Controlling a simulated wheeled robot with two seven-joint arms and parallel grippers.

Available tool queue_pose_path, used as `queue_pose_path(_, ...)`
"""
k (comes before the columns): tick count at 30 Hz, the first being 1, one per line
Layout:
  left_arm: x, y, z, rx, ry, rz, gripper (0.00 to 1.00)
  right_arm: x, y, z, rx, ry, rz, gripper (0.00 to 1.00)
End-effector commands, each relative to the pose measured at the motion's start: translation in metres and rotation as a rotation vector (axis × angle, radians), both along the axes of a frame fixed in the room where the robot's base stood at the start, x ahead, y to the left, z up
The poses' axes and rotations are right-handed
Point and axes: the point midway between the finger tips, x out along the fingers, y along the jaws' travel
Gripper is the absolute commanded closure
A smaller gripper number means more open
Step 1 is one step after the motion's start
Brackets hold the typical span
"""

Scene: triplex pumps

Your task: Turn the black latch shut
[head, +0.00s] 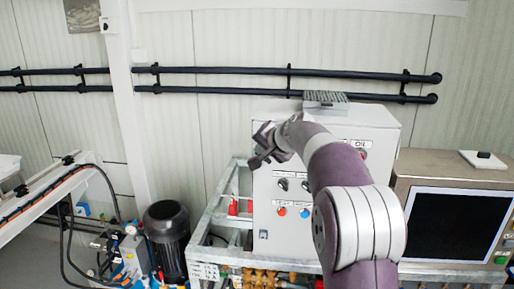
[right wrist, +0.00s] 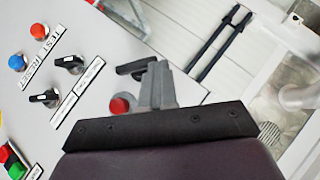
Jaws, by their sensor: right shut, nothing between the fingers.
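The black latch (right wrist: 132,67) shows in the right wrist view as a short dark lever on the grey cabinet face, just beyond my fingers. In the head view I cannot make it out; my gripper covers that part of the cabinet. My right gripper (head: 260,150) is at the upper left of the cabinet front. In the right wrist view its grey fingers (right wrist: 156,84) are shut and empty, close beside the latch. Whether they touch it I cannot tell. The control cabinet (head: 278,215) stands upright on a metal frame. My left gripper is not in view.
Black knobs (right wrist: 70,64) and red and blue buttons (right wrist: 17,62) sit on the cabinet face near the latch. A red button (right wrist: 119,104) is close to my fingers. A monitor (head: 458,225) stands right of the cabinet, and a black motor (head: 167,235) left of it.

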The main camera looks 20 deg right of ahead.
Motion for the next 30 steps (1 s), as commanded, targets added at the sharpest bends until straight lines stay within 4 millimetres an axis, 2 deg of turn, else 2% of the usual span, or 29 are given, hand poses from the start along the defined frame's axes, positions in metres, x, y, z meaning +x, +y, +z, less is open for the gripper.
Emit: queue_pose_path(30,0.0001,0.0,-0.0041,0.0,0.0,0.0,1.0,0.0046,0.0061,-0.0006,0.001,-0.001,-0.002,1.0)
